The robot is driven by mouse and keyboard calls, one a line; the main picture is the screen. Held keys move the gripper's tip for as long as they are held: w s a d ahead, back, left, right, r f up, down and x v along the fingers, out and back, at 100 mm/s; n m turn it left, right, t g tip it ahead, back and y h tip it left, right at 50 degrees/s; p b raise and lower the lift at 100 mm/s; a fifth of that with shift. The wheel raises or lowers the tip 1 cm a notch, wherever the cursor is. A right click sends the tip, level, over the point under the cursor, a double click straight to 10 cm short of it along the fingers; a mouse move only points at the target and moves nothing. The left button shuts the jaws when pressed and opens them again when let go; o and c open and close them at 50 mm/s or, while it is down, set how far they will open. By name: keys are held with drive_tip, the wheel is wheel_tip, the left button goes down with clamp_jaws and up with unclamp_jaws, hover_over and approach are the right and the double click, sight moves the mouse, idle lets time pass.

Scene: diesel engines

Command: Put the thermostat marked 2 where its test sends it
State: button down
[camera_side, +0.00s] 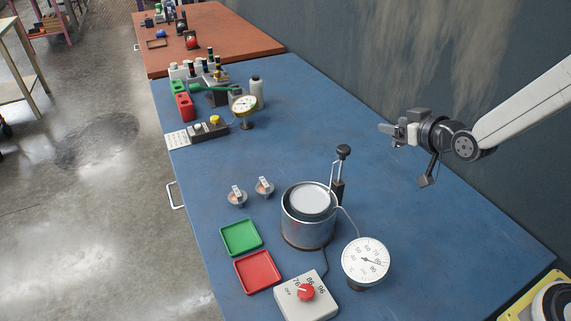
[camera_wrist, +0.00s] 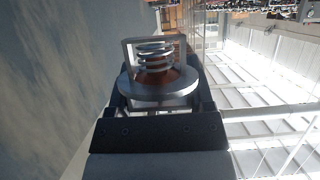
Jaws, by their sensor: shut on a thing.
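My gripper (camera_side: 394,130) is raised well above the bench at the right in the side view. In the wrist view it is shut on a thermostat (camera_wrist: 155,75) with a metal flange, frame and coil spring; no number shows on it. Two other thermostats, (camera_side: 237,198) and (camera_side: 264,187), stand on the bench with white tags too small to read. A metal pot (camera_side: 308,228) has a pale round surface inside its rim and a black-knobbed handle (camera_side: 343,153) at its back. A green tray (camera_side: 241,237) and a red tray (camera_side: 258,271) lie left of the pot.
A white dial gauge (camera_side: 366,261) stands right of the pot. A control box (camera_side: 305,297) with a red knob sits in front. Bottles, a second gauge (camera_side: 244,106) and colored parts crowd the bench's far end. The blue bench (camera_side: 420,210) is clear at right, beside a wall.

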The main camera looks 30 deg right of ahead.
drive_tip(key=w+a, duration=0.1)
drive_tip(key=a, duration=0.2)
drive_tip(key=w+a, duration=0.2)
drive_tip(key=a, duration=0.2)
drive_tip(key=w+a, duration=0.2)
drive_tip(key=a, duration=0.1)
drive_tip(key=shift+w+a+r, duration=0.1)
drive_tip(key=shift+a+r, duration=0.05)
drive_tip(key=shift+r, duration=0.05)
drive_tip(key=a+f, duration=0.5)
drive_tip(key=a, duration=0.2)
drive_tip(key=shift+w+f, duration=0.25)
drive_tip(key=shift+w, duration=0.15)
drive_tip(key=shift+f, duration=2.95)
